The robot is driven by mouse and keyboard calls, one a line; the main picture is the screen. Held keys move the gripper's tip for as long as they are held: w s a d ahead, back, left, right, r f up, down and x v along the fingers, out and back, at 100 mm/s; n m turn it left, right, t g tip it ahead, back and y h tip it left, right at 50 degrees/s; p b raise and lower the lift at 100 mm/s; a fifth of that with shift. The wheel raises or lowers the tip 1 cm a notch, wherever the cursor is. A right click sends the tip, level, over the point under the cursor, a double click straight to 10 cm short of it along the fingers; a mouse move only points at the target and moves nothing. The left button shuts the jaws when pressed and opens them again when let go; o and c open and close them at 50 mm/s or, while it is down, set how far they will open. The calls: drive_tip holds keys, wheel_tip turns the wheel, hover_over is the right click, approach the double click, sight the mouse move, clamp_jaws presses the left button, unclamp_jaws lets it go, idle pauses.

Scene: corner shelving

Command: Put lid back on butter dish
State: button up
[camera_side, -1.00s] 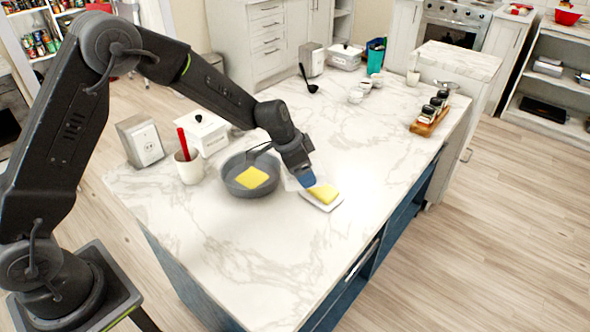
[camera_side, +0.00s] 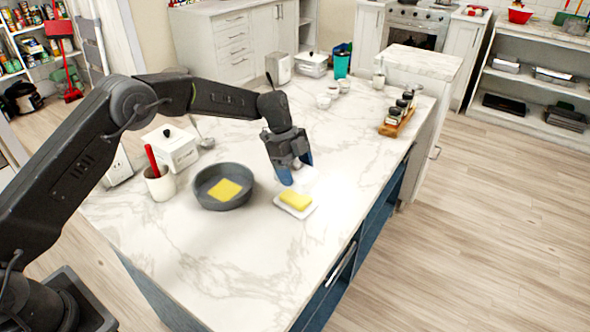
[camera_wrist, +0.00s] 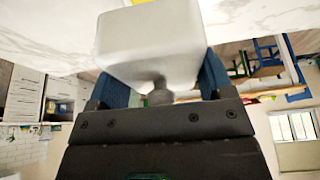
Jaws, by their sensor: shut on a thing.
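The butter dish (camera_side: 302,213) is a small white plate near the right edge of the marble counter, with a yellow block of butter (camera_side: 296,200) uncovered on it. My gripper (camera_side: 292,172) is just behind the dish, its blue fingers pointing down. In the wrist view my gripper (camera_wrist: 163,88) is shut on the grey knob of the white lid (camera_wrist: 150,45). The lid is blurred and pale in the side view (camera_side: 306,175), above and behind the butter, apart from it. A sliver of yellow butter (camera_wrist: 145,2) shows past the lid in the wrist view.
A grey pan (camera_side: 223,200) with a yellow slice stands left of the dish. A white utensil cup (camera_side: 160,186) and white box (camera_side: 171,150) are farther left. A spice rack (camera_side: 396,122) and white cups (camera_side: 333,90) stand farther back. The front counter is clear.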

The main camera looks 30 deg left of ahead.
sight(299, 197)
drive_tip(key=shift+f, duration=3.4)
drive_tip(key=shift+f, duration=0.1)
drive_tip(key=o, duration=0.9)
drive_tip(key=shift+o, duration=0.2)
drive_tip(key=shift+r, duration=3.5)
